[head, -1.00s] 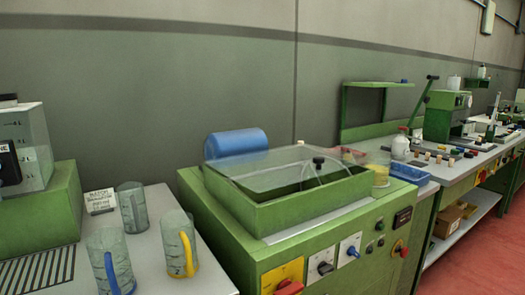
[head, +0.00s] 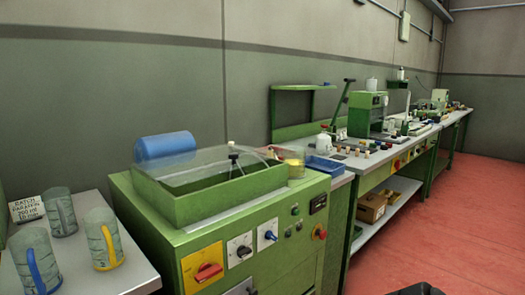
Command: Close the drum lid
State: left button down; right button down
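The green drum machine (head: 235,245) stands in the middle of the head view. Its open-topped green box (head: 215,204) has a clear lid (head: 200,166) over it. The lid looks tilted, with its near edge above the box rim, but its exact angle is hard to tell. A thin rod with a dark knob (head: 233,157) shows at the box. A blue cylinder (head: 165,146) lies behind the lid.
Several clear measuring jugs (head: 103,240) and a batch sign (head: 27,208) stand on the left table. A blue tray (head: 325,166) lies right of the machine. A long bench (head: 395,153) runs back along the wall. Red floor (head: 450,215) is open at the right.

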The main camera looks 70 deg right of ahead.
aim_at(225, 148)
jog(key=k, duration=0.45)
jog(key=z, duration=0.9)
